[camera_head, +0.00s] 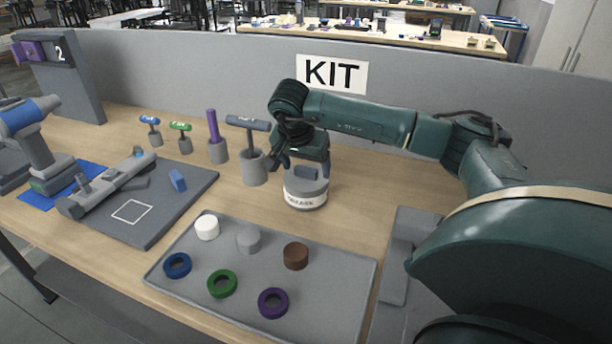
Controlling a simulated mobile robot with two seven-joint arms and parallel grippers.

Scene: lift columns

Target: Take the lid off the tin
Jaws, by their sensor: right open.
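The tin (305,201) is a short round grey container with a white label band, standing upright on the wooden table. Its grey lid (306,182) sits on top, with a raised block handle (307,172) across it. My right gripper (302,168) is just above and behind the lid, pointing down. Its fingers are open and appear to be on either side of the handle, though I cannot tell if they touch it. The far side of the lid is partly hidden by the gripper. My left gripper is not in view.
A grey tray (330,263) with rings and round pieces lies in front of the tin. A grey holder (254,168) with a hammer-like tool stands close left of the gripper. A grey mat (195,205) lies further left. A grey partition (420,90) with a KIT sign rises behind.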

